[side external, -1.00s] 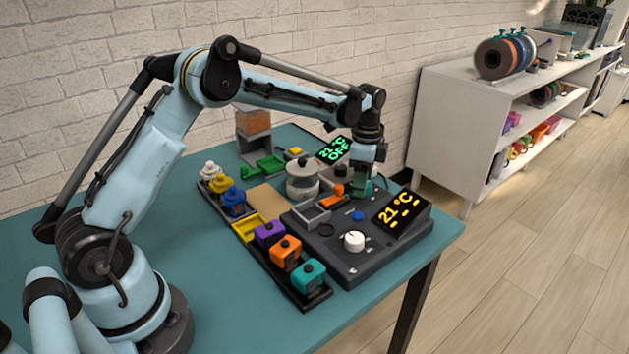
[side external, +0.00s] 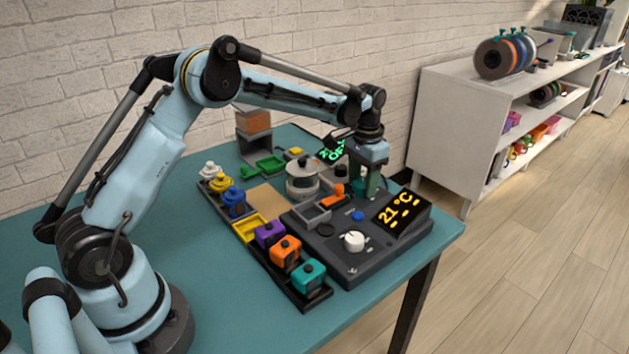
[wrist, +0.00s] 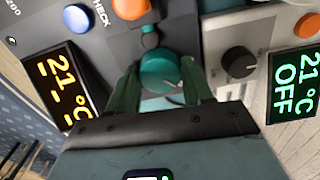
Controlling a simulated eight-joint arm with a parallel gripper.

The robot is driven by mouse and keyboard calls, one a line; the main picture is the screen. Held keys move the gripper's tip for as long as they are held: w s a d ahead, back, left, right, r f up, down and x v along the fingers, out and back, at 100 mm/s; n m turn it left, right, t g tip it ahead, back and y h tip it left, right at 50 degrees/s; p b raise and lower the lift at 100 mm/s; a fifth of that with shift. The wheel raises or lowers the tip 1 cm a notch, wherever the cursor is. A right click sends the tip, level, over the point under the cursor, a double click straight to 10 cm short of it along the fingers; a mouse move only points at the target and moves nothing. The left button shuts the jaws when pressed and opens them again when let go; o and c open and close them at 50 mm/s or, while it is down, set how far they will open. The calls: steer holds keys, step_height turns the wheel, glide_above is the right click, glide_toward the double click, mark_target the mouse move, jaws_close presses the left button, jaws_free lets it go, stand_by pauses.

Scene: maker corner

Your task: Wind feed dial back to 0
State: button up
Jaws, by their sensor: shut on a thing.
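The teal dial (wrist: 158,72) sits on the dark control unit (side external: 322,247). In the wrist view it lies between the two green fingers of my gripper (wrist: 160,68), which are shut on its sides. A pale mark shows at the dial's lower right in that view. I cannot read the dial's scale.
The unit also carries a white knob (side external: 354,240), a blue button (side external: 358,215) and a display (side external: 402,213) reading 21 °C. A pale neighbouring unit has a black knob (wrist: 239,62) and a green display (wrist: 294,87) reading OFF. Coloured blocks stand in front.

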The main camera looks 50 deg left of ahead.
mark_target(362, 183)
steer(key=n, duration=0.5)
steer(key=shift+n, duration=2.4)
steer(key=o, duration=1)
steer(key=shift+o, duration=0.2)
step_height(362, 183, up, 12)
steer(key=shift+r, duration=0.1)
